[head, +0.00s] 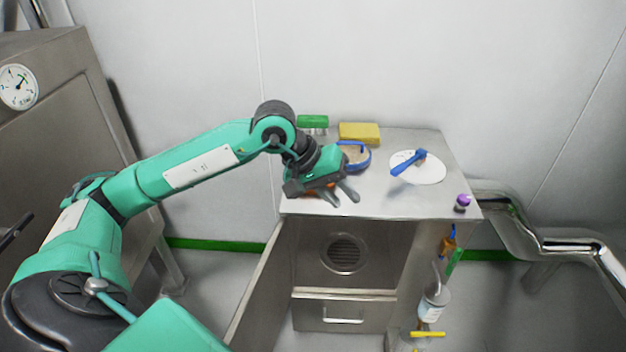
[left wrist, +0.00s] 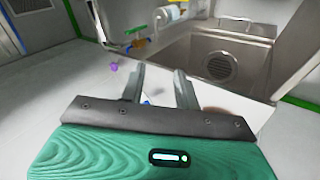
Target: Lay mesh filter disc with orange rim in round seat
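An orange edge (head: 318,189) shows beneath my left gripper on the steel worktop; the gripper hides most of it, so I cannot tell for sure that it is the mesh disc's rim. My left gripper (head: 343,198) is over the front left of the worktop, its fingers apart. In the left wrist view the gripper (left wrist: 158,92) shows two spread fingers with nothing held between them. A round seat with a dark slotted grille (head: 343,253) is in the recess below the worktop; it also shows in the left wrist view (left wrist: 222,67). My right gripper is not in view.
A bottle (head: 433,304) hangs at right. A drawer (head: 343,311) is below.

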